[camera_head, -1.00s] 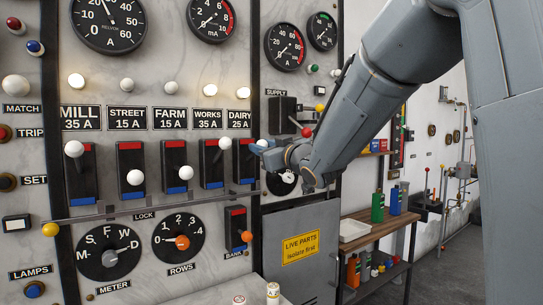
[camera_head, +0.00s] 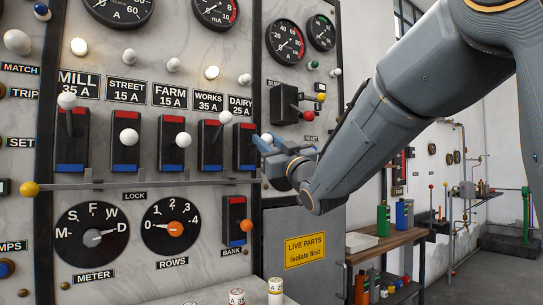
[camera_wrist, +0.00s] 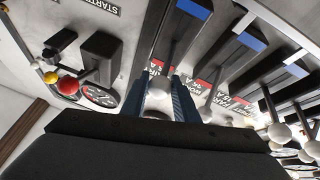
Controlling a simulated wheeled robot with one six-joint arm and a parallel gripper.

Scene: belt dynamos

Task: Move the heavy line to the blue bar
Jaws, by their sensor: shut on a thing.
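My gripper (camera_head: 265,144) is at the DAIRY 25 A switch (camera_head: 244,138), the rightmost in the row. In the wrist view its blue fingers (camera_wrist: 168,92) are shut around a pale knob (camera_wrist: 158,101), the DAIRY lever's, mostly hidden. Each switch has a red bar on top and a blue bar (camera_head: 246,168) below. The MILL 35 A switch (camera_head: 72,140) has its white knob (camera_head: 67,100) high. The WORKS 35 A knob (camera_head: 225,117) is also high. The STREET knob (camera_head: 128,137) and FARM knob (camera_head: 183,140) sit lower.
A lock rail (camera_head: 140,184) with a yellow knob (camera_head: 30,188) runs under the switches. Below are METER (camera_head: 91,235) and ROWS (camera_head: 171,225) dials and the BANK switch (camera_head: 235,222). A supply switch (camera_head: 290,105) with red and yellow knobs is close to my arm. A bench (camera_head: 385,243) stands right.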

